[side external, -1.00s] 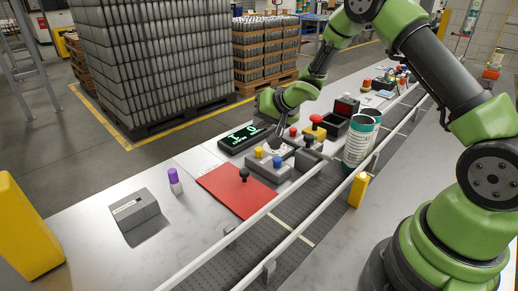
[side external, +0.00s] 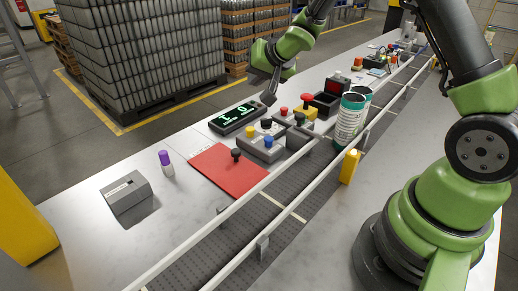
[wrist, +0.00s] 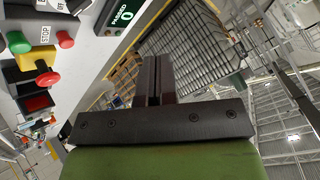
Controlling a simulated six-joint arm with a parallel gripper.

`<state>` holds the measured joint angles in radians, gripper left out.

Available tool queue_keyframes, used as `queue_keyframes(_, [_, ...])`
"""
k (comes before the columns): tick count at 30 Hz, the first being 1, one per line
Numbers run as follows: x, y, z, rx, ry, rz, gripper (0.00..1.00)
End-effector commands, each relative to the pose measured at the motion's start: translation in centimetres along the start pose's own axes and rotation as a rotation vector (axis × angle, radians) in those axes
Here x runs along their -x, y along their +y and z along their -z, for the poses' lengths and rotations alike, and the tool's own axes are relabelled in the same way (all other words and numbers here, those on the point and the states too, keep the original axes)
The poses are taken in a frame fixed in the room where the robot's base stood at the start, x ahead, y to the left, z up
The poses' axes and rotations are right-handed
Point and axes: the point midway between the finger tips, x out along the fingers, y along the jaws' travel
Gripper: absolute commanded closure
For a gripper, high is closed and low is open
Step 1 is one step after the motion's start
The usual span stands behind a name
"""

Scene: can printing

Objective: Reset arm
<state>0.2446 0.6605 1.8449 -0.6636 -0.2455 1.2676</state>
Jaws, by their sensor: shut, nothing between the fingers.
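My gripper (side external: 270,94) is shut and empty, raised above the bench just behind the button boxes. In the wrist view its dark fingers (wrist: 152,80) are pressed together. The black counter display (side external: 238,117) with green digits is just left of and below the gripper. A red mat (side external: 228,168) with a black-knobbed stamp (side external: 236,156) lies left of that box.
The conveyor (side external: 262,205) runs along the bench between white rails. Red-buttoned boxes (side external: 306,105) are right of the gripper. The air above the bench is largely open.

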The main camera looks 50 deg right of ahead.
Motion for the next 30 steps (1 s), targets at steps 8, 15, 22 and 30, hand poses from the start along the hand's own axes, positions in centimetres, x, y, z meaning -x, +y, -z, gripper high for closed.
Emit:
queue_keyframes(8, [13.2, -2.5, 0.7, 0.077, 0.048, -0.120, 1.00])
queue_keyframes(15, [22.9, -2.5, -4.8, 0.130, -0.057, -0.101, 1.00])
queue_keyframes(22, [28.6, -1.9, -11.3, 0.202, -0.193, 0.018, 1.00])
queue_keyframes(30, [30.3, -1.7, -13.9, 0.239, -0.250, 0.084, 1.00])
